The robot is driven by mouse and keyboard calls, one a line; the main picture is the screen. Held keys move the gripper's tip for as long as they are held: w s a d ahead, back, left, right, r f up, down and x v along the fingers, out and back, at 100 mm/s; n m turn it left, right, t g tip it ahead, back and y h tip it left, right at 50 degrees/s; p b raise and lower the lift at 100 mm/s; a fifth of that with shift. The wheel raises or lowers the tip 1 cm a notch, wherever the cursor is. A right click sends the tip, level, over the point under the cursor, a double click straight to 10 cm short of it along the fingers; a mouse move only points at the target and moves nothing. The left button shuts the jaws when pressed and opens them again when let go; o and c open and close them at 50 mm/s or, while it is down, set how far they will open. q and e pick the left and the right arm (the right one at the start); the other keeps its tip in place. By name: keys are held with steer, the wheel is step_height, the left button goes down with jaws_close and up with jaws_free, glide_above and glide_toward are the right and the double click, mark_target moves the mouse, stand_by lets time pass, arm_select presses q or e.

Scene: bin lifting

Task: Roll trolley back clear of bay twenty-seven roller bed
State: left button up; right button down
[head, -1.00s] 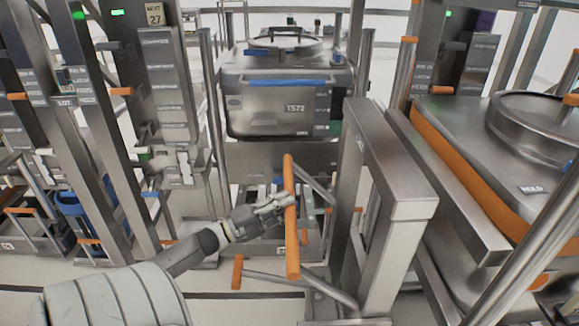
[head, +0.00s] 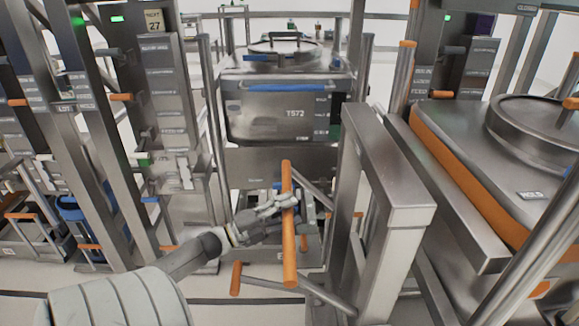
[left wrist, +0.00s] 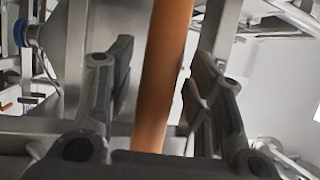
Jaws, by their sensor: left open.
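The trolley (head: 383,180) is a grey steel frame right of centre in the head view. An upright orange handle (head: 288,260) stands out from its left side on grey bars. My left gripper (head: 286,202) is open at the upper half of this handle. In the left wrist view the orange handle (left wrist: 163,75) runs between the two dark fingers (left wrist: 160,88), with a gap visible on each side. Bay twenty-seven, marked by a "27" plate (head: 154,21), is at the upper left. A steel bin marked TS72 (head: 285,112) stands behind the handle. My right gripper is out of view.
A second steel vessel with an orange edge and round lid (head: 540,130) fills the right side. Steel posts and panels crowd the left. A lower orange grip (head: 236,278) sits below my gripper.

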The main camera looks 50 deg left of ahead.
arm_select(q)
steer(key=v, duration=1.1)
steer(key=shift+s, duration=0.25)
